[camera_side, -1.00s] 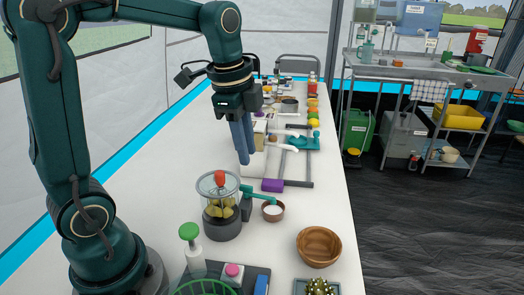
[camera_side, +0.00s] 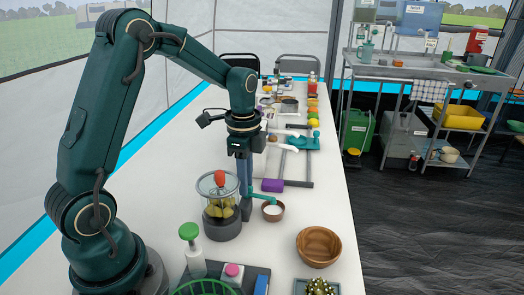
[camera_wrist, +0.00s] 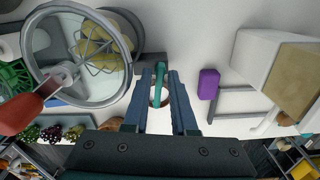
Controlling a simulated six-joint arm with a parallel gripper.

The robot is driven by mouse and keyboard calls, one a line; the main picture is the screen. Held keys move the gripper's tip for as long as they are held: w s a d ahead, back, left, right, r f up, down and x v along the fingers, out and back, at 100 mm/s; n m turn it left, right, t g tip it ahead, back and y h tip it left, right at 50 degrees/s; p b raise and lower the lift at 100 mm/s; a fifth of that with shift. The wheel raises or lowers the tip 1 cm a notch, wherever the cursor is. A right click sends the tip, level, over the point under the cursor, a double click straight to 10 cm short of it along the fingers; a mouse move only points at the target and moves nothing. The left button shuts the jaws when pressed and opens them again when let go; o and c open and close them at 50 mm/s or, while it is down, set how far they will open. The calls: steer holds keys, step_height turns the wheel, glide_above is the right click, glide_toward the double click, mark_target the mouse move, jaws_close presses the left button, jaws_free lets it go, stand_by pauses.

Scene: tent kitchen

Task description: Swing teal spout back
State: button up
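The teal spout (camera_side: 262,197) sticks out to the right from the side of a clear lidded jar (camera_side: 218,205) on a dark base. Its outer end is over a small brown bowl of white contents (camera_side: 273,212). My gripper (camera_side: 246,190) points down beside the jar, at the spout's inner part. In the wrist view, the teal spout (camera_wrist: 160,76) lies between the two blue fingers of my gripper (camera_wrist: 160,74). Some gap shows on either side of it, so the gripper looks open around it. The fingers hide part of the spout in the side view.
The jar's orange-red knob (camera_side: 220,177) rises close to my gripper's left. A purple block (camera_side: 272,185) lies just behind the spout. A wooden bowl (camera_side: 319,246) stands at the front right, and a green-topped bottle (camera_side: 192,248) at the front left.

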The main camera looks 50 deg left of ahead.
jaws_close()
stand_by(1.4)
